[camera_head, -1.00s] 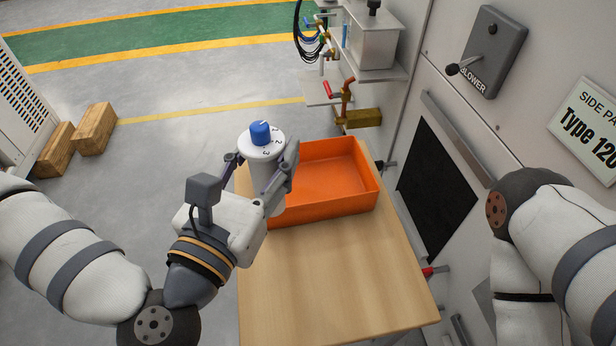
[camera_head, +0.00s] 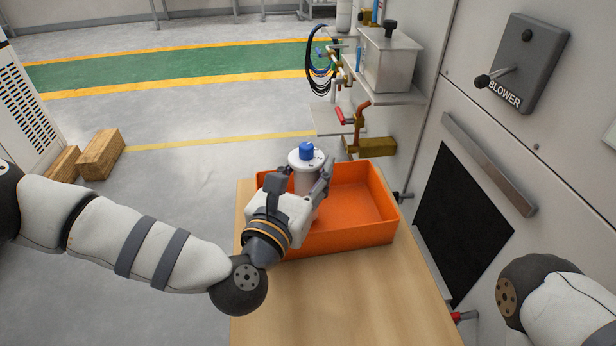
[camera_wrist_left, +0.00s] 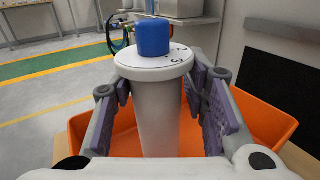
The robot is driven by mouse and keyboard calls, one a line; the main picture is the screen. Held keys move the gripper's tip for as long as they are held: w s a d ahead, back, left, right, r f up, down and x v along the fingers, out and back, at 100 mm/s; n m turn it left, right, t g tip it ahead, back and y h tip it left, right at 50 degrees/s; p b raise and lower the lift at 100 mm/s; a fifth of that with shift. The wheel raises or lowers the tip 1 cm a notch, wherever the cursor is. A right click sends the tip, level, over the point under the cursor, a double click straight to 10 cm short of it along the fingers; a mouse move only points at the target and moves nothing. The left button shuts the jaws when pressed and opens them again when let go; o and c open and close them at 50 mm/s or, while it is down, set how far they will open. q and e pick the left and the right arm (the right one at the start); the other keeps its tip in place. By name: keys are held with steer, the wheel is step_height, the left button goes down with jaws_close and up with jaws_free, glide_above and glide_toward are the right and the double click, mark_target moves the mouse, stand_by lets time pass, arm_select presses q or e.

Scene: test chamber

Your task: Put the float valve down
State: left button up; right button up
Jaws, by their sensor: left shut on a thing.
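The float valve (camera_head: 306,163) is a white cylinder with a wider marked top and a blue knob. My left gripper (camera_head: 312,188) is shut on its body and holds it upright, at the left part of the orange tray (camera_head: 365,232). In the left wrist view the float valve (camera_wrist_left: 157,105) stands between the two finger pads of the left gripper (camera_wrist_left: 160,108), with the orange tray (camera_wrist_left: 262,118) behind and beside it. Its lower end is hidden, so I cannot tell whether it touches anything. Only part of my right arm shows at the lower right; its gripper is out of view.
The tray stands on a wooden table (camera_head: 340,300) whose near part is bare. A wall panel with a blower lever (camera_head: 500,78) is on the right. A shelf with a metal box (camera_head: 390,58) and pipes stands behind. Wooden blocks (camera_head: 101,154) lie on the floor at left.

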arm_select(q)
steer(key=shift+f, duration=0.75)
steer(key=shift+r, duration=0.1)
